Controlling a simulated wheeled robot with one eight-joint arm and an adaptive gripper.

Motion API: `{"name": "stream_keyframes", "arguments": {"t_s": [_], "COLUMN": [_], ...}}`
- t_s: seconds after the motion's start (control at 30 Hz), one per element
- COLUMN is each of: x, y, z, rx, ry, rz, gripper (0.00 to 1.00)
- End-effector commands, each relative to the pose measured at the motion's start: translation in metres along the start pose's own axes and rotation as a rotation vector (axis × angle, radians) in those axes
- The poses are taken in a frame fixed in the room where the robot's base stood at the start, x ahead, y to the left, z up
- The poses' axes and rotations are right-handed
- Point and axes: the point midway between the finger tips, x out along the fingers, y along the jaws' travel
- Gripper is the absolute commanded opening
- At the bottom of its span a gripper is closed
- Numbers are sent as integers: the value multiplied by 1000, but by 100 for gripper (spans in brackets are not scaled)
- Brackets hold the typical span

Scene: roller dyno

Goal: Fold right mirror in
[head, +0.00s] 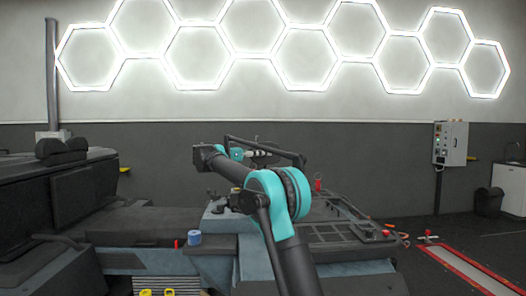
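A dark, open vehicle-like body (125,222) fills the left and middle of the head view. I cannot pick out its right mirror with certainty; it may be hidden behind my arm. My teal and black arm rises from the bottom middle, bends at a large elbow and reaches left, then back. My gripper (262,153) appears small and far off above the body, partly behind the arm. I cannot see whether its fingers are open or shut, or whether it touches anything.
A red-edged floor strip (463,268) lies at the lower right.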

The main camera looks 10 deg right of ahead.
Motion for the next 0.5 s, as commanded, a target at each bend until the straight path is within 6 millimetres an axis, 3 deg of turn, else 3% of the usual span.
{"name": "stream_keyframes", "arguments": {"t_s": [0.2, 0.23, 0.3, 0.4, 0.5], "x": [2, 3, 2, 2, 2], "y": [2, 2, 2, 2, 1], "z": [1, 1, 1, 1, 0], "rx": [0, 0, 0, 0, 0], "ry": [-3, -3, -3, -2, -2], "rz": [8, 8, 7, 5, 4], "gripper": [0, 18, 27, 38, 38]}}
